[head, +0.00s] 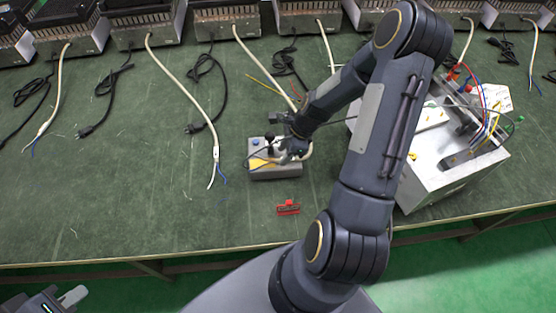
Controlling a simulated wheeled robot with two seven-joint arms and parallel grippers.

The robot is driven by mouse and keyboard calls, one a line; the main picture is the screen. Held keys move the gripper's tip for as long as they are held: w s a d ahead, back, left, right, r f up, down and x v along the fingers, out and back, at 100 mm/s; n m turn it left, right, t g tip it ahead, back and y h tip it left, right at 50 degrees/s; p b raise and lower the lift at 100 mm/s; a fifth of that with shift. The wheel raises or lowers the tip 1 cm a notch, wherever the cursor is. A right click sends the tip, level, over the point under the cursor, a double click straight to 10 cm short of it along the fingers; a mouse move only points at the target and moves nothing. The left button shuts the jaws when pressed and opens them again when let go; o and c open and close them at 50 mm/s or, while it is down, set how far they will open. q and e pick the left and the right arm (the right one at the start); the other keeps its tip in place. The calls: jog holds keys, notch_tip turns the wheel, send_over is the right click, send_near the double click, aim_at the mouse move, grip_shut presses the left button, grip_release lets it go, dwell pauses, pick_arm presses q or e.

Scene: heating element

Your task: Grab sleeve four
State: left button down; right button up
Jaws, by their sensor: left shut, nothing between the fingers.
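I cannot pick out a sleeve marked four in the head view. A small red piece (288,208) lies on the green table near its front edge; I cannot tell what it is. My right gripper (288,150) is at a small grey box with a yellow label (262,165), at its right side. Its fingers are partly hidden by my arm and too small to tell whether they hold anything. My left gripper (74,297) is low in the bottom left corner, shut and empty, in front of the table and away from everything on it.
Several metal heater units (142,22) line the back of the green table (120,200), with white cables (180,85) and black plug cords (110,95) running forward. A large metal box (450,170) with coloured wires stands at right. The table's left front is clear.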

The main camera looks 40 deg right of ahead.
aim_at(275, 161)
jog(key=shift+x, duration=1.15)
jog(key=shift+f, duration=0.15)
grip_shut()
